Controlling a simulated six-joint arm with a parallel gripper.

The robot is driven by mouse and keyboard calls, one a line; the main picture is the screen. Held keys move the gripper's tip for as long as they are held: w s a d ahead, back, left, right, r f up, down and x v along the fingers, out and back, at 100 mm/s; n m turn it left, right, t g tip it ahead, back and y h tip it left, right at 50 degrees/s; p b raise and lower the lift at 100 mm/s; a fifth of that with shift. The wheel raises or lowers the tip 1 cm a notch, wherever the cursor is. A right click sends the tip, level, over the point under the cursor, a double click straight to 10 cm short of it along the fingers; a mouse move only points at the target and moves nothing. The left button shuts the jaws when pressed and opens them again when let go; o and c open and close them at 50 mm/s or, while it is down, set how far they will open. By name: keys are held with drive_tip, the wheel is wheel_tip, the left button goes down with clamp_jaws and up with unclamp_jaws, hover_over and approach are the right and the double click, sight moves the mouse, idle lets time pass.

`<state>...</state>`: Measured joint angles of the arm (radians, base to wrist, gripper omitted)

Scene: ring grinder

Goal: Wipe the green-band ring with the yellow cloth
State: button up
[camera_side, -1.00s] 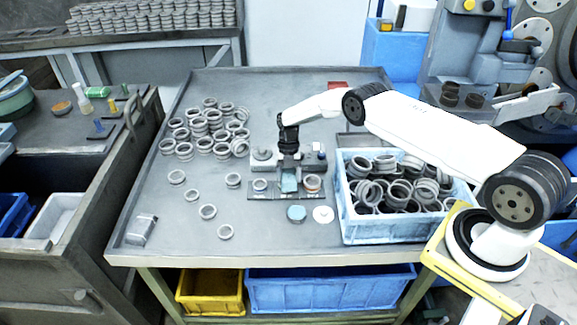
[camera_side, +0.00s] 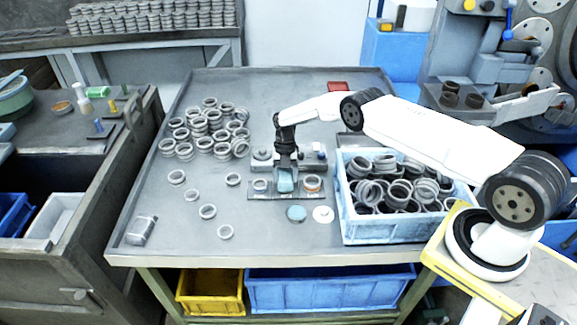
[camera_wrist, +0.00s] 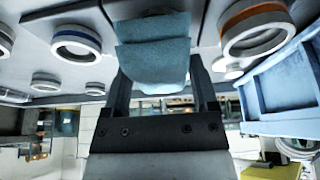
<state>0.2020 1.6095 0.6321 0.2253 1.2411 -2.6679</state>
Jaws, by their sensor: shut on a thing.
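My gripper (camera_side: 286,173) is shut on a light blue folded cloth (camera_side: 286,184), which also hangs between the fingers in the wrist view (camera_wrist: 155,58). I see no yellow cloth. The cloth is over the middle of a dark fixture plate (camera_side: 302,195), between two rings. The left ring (camera_side: 260,185) has a blue band in the wrist view (camera_wrist: 75,42). The right ring (camera_side: 312,183) has an orange band in the wrist view (camera_wrist: 252,22). I cannot make out a green band. The cloth is apart from both rings.
A blue crate (camera_side: 385,232) full of dark rings stands right of the plate. Loose grey rings (camera_side: 207,212) lie to the left, with a pile behind them. A blue round disc (camera_side: 296,213) and a white disc (camera_side: 323,214) lie in front. The table's front is mostly clear.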

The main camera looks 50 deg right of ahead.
drive_tip(key=shift+s+d, duration=0.5)
drive_tip(key=shift+s, duration=0.1)
drive_tip(key=shift+d+r, duration=0.15)
drive_tip(key=shift+r, duration=3.9)
drive_tip(key=m, duration=0.1)
drive_tip(key=a+m+t, duration=0.1)
drive_tip(key=m, duration=0.1)
drive_tip(key=shift+w+f+m+y, duration=0.15)
drive_tip(key=shift+m+y, duration=0.15)
drive_tip(key=shift+y, duration=0.1)
drive_tip(key=m, duration=0.1)
drive_tip(key=m+t, duration=0.1)
drive_tip(key=m, duration=0.1)
drive_tip(key=m+t, duration=0.1)
drive_tip(key=shift+w+a+m+y, duration=0.2)
drive_tip(key=shift+a+m+y, duration=0.1)
drive_tip(key=shift+m, duration=0.1)
drive_tip(key=m+t, duration=0.1)
drive_tip(key=m, duration=0.4)
drive_tip(key=shift+d+t, duration=0.2)
drive_tip(key=shift+t, duration=0.2)
drive_tip(key=m, duration=0.1)
drive_tip(key=m+t+h, duration=0.1)
drive_tip(key=m, duration=0.1)
drive_tip(key=d+m, duration=0.1)
drive_tip(key=shift+s+m+t, duration=0.3)
drive_tip(key=shift+s, duration=0.1)
